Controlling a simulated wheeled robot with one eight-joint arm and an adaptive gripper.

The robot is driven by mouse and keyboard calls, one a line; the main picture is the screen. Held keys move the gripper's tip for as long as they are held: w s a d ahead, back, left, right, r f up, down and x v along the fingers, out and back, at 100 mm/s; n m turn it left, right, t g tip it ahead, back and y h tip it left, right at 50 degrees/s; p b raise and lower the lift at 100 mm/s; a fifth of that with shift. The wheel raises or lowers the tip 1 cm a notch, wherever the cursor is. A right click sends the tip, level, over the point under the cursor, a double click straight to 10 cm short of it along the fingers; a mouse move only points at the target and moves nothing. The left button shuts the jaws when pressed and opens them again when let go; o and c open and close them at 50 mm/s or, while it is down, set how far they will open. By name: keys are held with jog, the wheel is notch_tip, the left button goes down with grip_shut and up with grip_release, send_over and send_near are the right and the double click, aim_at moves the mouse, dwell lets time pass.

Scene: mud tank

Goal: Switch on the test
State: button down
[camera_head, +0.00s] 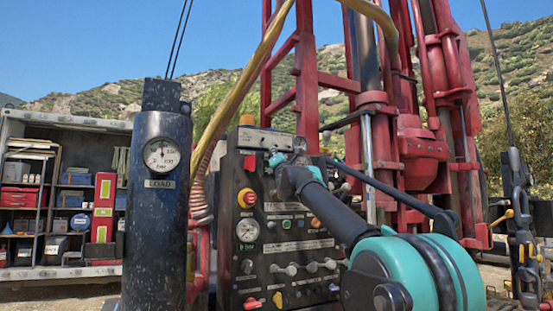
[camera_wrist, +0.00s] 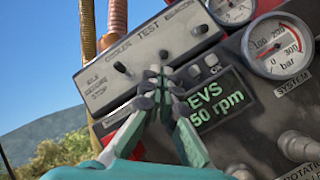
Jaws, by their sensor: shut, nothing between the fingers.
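The switch box (camera_wrist: 140,62) is a grey panel lettered COOLER, TEST and BEACON, with an IDLE SECURE STOP label at its left end. The small dark test switch (camera_wrist: 164,54) stands below the word TEST. The cooler switch (camera_wrist: 120,67) is to its left and the beacon switch (camera_wrist: 199,30) to its right. My gripper (camera_wrist: 160,72) is shut and empty, its tips just below the test switch in the picture; I cannot tell whether they touch. In the head view my gripper (camera_head: 276,159) is at the top of the control panel (camera_head: 290,225), in front of the switch box (camera_head: 266,139).
A display (camera_wrist: 215,100) reads "EVS" and "50 rpm", partly behind my fingers. Two gauges, one a system gauge (camera_wrist: 277,47), sit to its right. The panel holds a red emergency knob (camera_head: 247,197) and several levers. A dark load-gauge column (camera_head: 158,225) stands left, red drill mast behind.

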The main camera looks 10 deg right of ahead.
aim_at(276, 144)
jog(key=shift+w+r, duration=0.35)
jog(key=shift+w, duration=0.15)
jog(key=shift+s+d+r+n+g, duration=0.1)
jog(key=shift+s+r+n+g, duration=0.15)
jog(key=shift+g, duration=0.4)
jog(key=shift+s+r+n+g, duration=0.15)
jog(key=shift+r+n+g, duration=0.15)
jog(key=shift+g, duration=0.35)
jog(key=shift+s+r, duration=0.1)
jog(key=shift+r, duration=0.05)
jog(key=shift+s+r+g, duration=0.15)
jog(key=shift+r+g, duration=0.25)
jog(key=shift+r, duration=0.2)
jog(key=shift+s+d, duration=0.1)
jog(key=shift+s, duration=0.05)
